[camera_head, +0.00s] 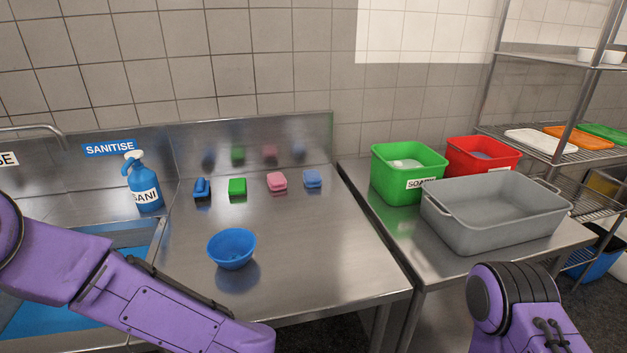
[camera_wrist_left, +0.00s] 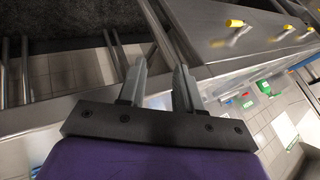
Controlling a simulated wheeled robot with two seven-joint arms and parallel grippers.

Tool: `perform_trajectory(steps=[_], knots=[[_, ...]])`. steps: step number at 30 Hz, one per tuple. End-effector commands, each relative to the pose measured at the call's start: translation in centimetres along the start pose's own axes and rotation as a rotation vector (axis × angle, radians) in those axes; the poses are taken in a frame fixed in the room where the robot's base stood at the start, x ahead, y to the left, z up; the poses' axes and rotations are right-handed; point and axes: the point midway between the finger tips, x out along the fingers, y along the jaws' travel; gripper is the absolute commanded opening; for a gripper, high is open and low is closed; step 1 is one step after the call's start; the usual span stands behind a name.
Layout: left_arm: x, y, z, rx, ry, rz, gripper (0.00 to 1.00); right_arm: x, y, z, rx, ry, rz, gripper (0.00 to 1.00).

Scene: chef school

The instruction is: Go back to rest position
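My left arm comes in from the left in the head view, in front of the steel counter (camera_head: 300,260), and its gripper is outside that view. In the left wrist view my left gripper (camera_wrist_left: 162,80) shows two grey fingers apart, with nothing between them. It points at the edge of a steel table and the floor. My right arm shows at the lower right of the head view, below the grey tub. The right gripper is out of view.
A blue bowl (camera_head: 232,248) and several sponges, such as a green one (camera_head: 237,187), sit on the counter. A sanitiser bottle (camera_head: 143,185) stands by the sink. A green tub (camera_head: 408,172), a red tub (camera_head: 483,157) and a grey tub (camera_head: 497,210) stand right, beside shelving.

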Motion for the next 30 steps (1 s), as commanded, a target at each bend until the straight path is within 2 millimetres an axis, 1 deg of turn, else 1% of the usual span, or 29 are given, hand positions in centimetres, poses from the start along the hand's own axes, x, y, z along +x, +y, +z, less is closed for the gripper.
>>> perform_trajectory(steps=[1, 2, 3, 5, 6, 8, 9, 11, 12, 15, 16, 30], knots=[[2.5, 0.1, 1.1, -0.026, 0.024, -0.012, 0.34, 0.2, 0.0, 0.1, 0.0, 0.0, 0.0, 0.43], [3.9, 0.1, 1.8, -0.05, 0.045, -0.012, 0.34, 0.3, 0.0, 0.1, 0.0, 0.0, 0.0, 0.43], [5.9, 0.1, 2.9, -0.08, 0.07, -0.006, 0.34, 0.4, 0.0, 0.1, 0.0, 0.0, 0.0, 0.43], [9.2, -0.1, 5.1, -0.127, 0.104, 0.019, 0.34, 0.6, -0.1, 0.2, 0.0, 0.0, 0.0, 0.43], [11.3, -0.2, 7.1, -0.156, 0.116, 0.05, 0.34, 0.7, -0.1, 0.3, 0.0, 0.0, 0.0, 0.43], [14.1, -0.6, 10.5, -0.198, 0.107, 0.11, 0.34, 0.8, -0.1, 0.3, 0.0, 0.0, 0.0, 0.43], [15.5, -1.0, 12.8, -0.224, 0.085, 0.151, 0.34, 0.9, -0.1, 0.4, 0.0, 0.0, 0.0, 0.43], [17.0, -1.7, 16.1, -0.257, 0.033, 0.205, 0.34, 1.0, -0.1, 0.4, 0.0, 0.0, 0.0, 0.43], [17.7, -2.2, 18.1, -0.276, -0.007, 0.232, 0.34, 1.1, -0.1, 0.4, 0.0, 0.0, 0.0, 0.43], [18.4, -3.4, 21.7, -0.312, -0.094, 0.271, 0.34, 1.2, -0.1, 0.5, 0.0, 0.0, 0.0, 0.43], [18.5, -3.4, 22.0, -0.315, -0.101, 0.274, 0.34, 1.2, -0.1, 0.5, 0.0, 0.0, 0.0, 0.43], [18.5, -3.4, 22.0, -0.315, -0.101, 0.274, 0.34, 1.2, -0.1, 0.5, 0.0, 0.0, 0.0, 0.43]])
